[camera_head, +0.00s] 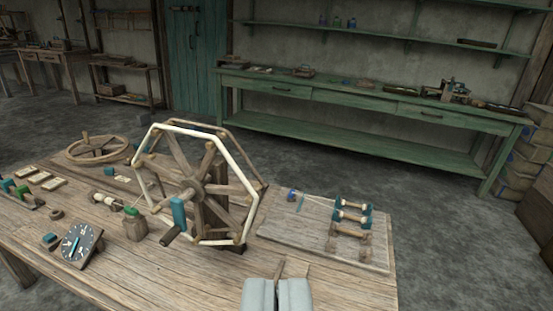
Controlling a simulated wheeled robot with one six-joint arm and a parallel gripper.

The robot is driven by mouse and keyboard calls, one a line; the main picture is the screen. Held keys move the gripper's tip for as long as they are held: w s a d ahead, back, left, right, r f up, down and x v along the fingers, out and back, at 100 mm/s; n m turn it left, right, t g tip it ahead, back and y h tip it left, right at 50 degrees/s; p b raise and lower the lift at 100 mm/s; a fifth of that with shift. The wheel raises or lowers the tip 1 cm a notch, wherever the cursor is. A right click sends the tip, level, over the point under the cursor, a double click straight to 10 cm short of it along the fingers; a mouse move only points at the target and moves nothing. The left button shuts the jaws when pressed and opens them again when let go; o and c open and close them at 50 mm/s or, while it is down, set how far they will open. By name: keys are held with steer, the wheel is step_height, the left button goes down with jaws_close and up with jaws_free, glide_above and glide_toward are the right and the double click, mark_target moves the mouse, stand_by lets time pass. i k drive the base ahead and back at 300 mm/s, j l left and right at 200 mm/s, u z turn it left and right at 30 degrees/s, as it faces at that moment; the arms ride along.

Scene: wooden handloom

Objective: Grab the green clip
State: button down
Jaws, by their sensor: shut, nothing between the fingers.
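My gripper (277,291) shows at the bottom centre as two pale grey fingers side by side, shut and empty, over the front of the wooden table (340,290). I cannot tell for sure which thing is the green clip. A small green piece (22,190) stands between teal pieces in a row at the table's far left, well away from my gripper. Another green part (131,210) sits on top of a small wooden block (134,228), left of the wheel. The clip's shape is too small to make out.
A large spoked winding wheel (197,188) with a teal handle stands upright mid-table. A board (290,226) with teal-ended spools (352,215) lies right. A green bench (360,104) stands behind, across open floor.

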mark_target(23, 189)
steer(key=u, duration=1.4)
steer(key=i+j, duration=0.35)
steer(key=i, duration=0.3)
steer(key=i+j+z, duration=0.15)
steer(key=i+j, duration=0.25)
steer(key=i, duration=0.3)
steer(key=i+j, duration=0.45)
steer(key=i, duration=0.2)
steer(key=i+j+z, duration=0.1)
steer(key=i+j, duration=0.35)
steer(key=i, duration=0.2)
